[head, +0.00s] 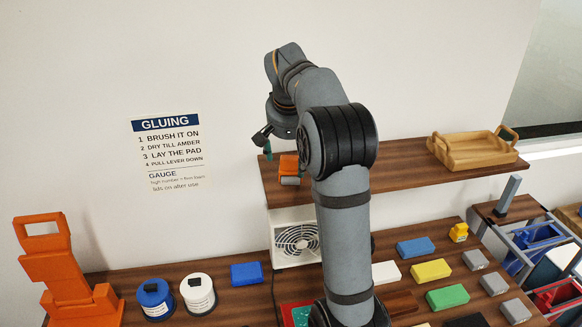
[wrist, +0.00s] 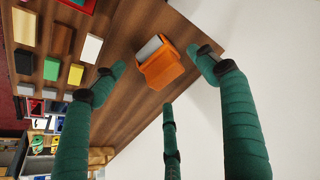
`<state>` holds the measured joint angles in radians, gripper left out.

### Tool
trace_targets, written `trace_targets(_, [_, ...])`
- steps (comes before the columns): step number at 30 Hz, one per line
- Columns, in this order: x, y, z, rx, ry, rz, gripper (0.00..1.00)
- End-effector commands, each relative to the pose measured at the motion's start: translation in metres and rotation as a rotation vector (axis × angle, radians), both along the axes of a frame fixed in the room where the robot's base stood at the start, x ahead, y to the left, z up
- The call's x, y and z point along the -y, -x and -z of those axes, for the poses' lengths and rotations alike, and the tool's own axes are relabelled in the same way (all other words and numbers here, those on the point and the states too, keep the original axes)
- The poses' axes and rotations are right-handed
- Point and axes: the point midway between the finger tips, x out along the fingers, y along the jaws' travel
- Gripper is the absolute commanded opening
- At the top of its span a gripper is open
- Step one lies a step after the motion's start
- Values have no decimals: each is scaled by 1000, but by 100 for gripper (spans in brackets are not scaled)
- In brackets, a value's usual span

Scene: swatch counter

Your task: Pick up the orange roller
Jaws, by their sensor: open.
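The orange roller (head: 289,166) sits at the left end of the wooden wall shelf (head: 400,169), with a grey part showing at its lower front. In the wrist view the orange roller (wrist: 162,70) lies near the shelf edge, its pale grey part toward the top. I cannot tell whether any finger touches the roller.
A wooden tray (head: 472,150) stands at the shelf's right end; the shelf between is mostly clear. A white fan (head: 297,240) is below the shelf. The counter holds coloured blocks, two round pots (head: 198,293) and an orange stand (head: 62,270). The wall is close behind.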

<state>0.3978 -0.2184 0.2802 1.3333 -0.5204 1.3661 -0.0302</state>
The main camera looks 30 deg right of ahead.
Motion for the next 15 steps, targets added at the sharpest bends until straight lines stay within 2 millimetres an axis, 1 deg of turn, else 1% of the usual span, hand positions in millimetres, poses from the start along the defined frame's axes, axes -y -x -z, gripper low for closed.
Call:
trace_targets(5, [9, -10, 18, -7, -1, 0, 73])
trace_targets(9, [13, -16, 37, -4, -1, 2, 73])
trace_targets(12, [13, -19, 42, -2, -1, 0, 73])
trace_targets(15, [13, -19, 43, -1, 0, 0, 73])
